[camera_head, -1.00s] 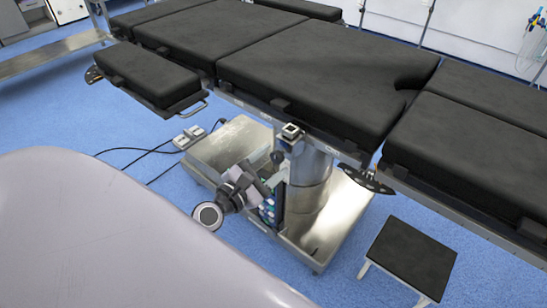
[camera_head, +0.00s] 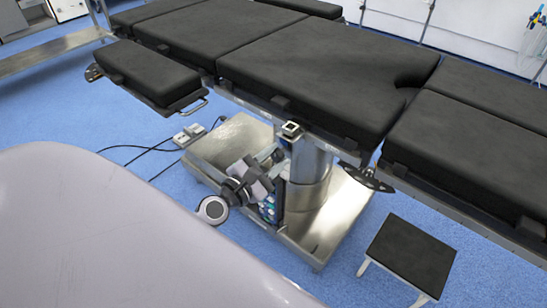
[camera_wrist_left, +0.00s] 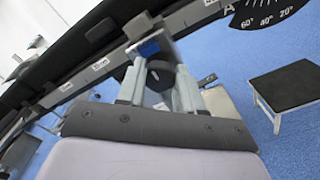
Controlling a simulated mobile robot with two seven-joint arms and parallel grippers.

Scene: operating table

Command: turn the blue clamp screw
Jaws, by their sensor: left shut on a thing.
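The clamp (camera_head: 291,129) is a small metal block on the table's side rail in the head view. My left gripper (camera_head: 280,151) reaches up to it from below left. In the left wrist view the blue clamp screw (camera_wrist_left: 149,48) shows between the tips of my left gripper (camera_wrist_left: 153,53), which is shut on it. The clamp (camera_wrist_left: 140,24) sits just beyond the tips. A dark part (camera_wrist_left: 160,76) shows between the fingers. In the head view the blue screw is too small and covered to make out. My right gripper is in neither view.
The black-padded operating table (camera_head: 318,70) runs above the clamp, with a metal column (camera_head: 310,178) and base (camera_head: 222,152) below. A stool (camera_head: 410,252) stands at the lower right. A dark angle dial (camera_head: 368,179) hangs under the rail. Blue floor around the base is mostly clear.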

